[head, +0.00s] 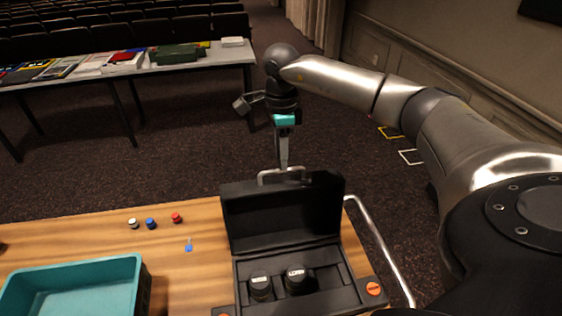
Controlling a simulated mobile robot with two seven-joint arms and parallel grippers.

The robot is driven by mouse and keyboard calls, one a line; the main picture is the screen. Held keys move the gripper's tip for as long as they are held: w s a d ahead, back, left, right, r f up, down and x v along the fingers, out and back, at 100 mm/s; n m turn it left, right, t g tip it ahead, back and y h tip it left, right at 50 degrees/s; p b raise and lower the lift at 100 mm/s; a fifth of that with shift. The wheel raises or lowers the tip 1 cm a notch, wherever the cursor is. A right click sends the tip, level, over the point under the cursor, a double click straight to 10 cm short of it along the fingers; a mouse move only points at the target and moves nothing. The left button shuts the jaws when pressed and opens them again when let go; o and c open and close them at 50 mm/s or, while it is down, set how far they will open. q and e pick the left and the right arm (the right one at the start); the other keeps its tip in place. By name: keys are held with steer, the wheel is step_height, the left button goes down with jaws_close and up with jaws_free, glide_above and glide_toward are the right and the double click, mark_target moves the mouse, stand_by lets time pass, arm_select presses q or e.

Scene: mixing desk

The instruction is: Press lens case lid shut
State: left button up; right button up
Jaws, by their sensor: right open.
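A black lens case (300,300) sits on the wooden desk, with its lid (282,214) standing up and tilted back. Two black lenses, a left one (260,286) and a right one (297,280), stand in the case. A metal handle bar shows at the lid's top edge. My right gripper (283,165) points down at the far side of the raised lid, by the handle. Its fingertips are partly hidden, and I cannot tell whether they touch the lid. It is open. My left gripper is not in view.
A teal bin (75,287) stands at the front left of the desk (190,275). A metal rail (385,250) runs along the right side. A table with books stands far back.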

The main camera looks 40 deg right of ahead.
steer(key=shift+f, duration=1.55)
jaws_close()
